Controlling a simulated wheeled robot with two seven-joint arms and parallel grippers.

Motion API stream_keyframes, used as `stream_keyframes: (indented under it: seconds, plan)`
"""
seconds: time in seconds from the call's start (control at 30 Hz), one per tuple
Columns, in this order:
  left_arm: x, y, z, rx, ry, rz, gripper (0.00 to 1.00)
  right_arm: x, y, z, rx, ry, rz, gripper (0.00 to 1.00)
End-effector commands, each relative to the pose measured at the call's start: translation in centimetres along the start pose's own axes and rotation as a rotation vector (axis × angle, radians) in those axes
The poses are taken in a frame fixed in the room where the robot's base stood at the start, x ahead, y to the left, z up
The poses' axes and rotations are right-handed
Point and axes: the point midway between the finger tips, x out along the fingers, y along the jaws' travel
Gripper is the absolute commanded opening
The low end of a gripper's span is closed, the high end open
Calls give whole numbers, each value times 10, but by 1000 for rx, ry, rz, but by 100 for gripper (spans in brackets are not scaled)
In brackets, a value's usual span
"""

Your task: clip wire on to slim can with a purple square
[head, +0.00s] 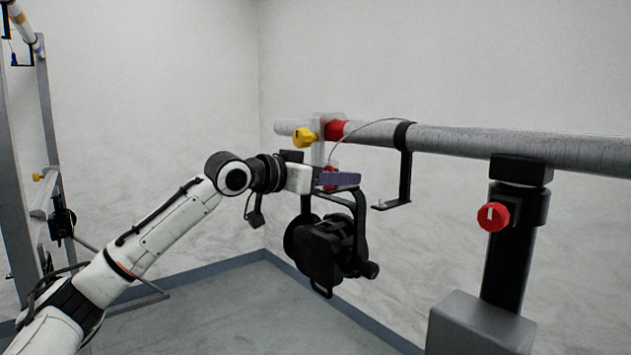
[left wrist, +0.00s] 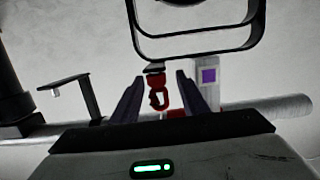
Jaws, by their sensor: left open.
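The black can (head: 335,245) hangs in its yoke below a pale clamp (head: 317,153) on the pipe. In the left wrist view, a purple square (left wrist: 208,76) shows on a pale upright part, and the black yoke (left wrist: 200,46) crosses the top. A thin wire (head: 370,124) arcs from the black hook bracket (head: 404,160) towards the clamp. A red clip (left wrist: 158,94) hangs between the fingers of my left gripper (left wrist: 160,76). The gripper is open around it; contact is unclear. In the head view, my left gripper (head: 340,179) is just above the can. My right gripper is out of view.
The grey pipe (head: 460,142) runs across, with a yellow knob (head: 304,138) and red band (head: 335,131) near its left end. A black stand with a red knob (head: 493,217) supports it at right. A metal rack (head: 22,170) stands at far left.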

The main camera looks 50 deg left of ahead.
Motion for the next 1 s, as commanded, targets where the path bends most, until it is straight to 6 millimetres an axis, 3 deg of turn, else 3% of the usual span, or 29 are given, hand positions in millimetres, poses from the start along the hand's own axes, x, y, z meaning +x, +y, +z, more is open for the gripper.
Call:
stream_keyframes:
  seconds: [0.03,0.3,0.6,1.0]
  plan:
    - [-7,1,8,9,-4,-2,41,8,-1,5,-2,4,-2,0]
    - [-45,2,7,2,1,2,41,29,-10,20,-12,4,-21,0]
    - [-80,2,2,2,0,3,41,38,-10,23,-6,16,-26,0]
    - [-87,2,0,2,-1,2,41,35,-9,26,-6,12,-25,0]
